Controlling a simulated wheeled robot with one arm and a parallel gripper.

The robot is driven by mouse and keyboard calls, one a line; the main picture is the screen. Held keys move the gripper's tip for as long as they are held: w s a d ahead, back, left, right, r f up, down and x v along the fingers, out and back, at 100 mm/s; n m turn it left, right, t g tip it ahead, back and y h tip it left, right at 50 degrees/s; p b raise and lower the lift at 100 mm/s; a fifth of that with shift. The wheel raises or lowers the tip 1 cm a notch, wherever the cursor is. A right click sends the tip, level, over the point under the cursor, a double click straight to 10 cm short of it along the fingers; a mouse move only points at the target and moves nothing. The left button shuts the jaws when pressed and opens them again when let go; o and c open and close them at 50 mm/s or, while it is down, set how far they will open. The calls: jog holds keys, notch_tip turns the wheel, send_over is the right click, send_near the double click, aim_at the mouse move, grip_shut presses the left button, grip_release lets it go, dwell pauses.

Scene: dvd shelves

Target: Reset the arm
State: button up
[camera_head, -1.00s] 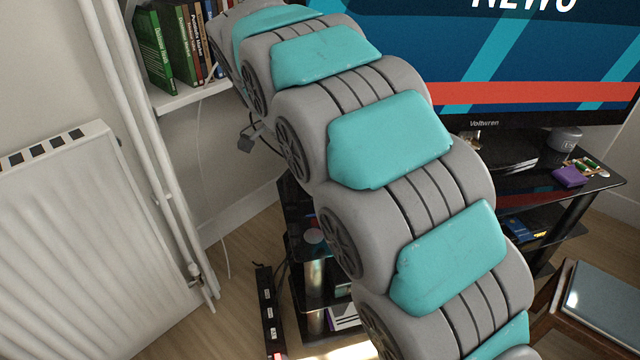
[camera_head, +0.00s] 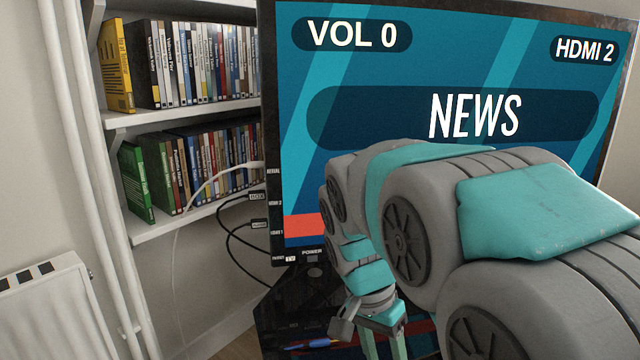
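My arm, grey with teal pads, comes in from the lower right and bends down in front of the TV (camera_head: 345,95). My gripper (camera_head: 370,335) hangs below the last arm links, over the black TV stand (camera_head: 285,295). Grey and teal parts of it show, but its fingertips are partly hidden and cut by the lower edge. I cannot tell whether it is open or shut, and I see nothing held in it.
Two white shelves (camera_head: 185,222) with rows of DVD cases (camera_head: 205,60) stand left of the TV. White pipes (camera_head: 85,150) and a radiator (camera_head: 45,310) are at the far left. Cables (camera_head: 235,235) run behind the TV. A blue pen-like object (camera_head: 310,344) lies below.

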jog(key=s+d+f+n+y, duration=0.1)
jog(key=s+n, duration=0.3)
jog(key=s, duration=0.5)
jog(key=s+d+f+n+y+p, duration=0.1)
jog(key=s+d+f+n, duration=0.2)
jog(key=s, duration=0.7)
jog(key=shift+s+d+f+n+g+y, duration=0.15)
jog(key=shift+d+f+n+g+y, duration=0.2)
jog(key=shift+f+n, duration=0.3)
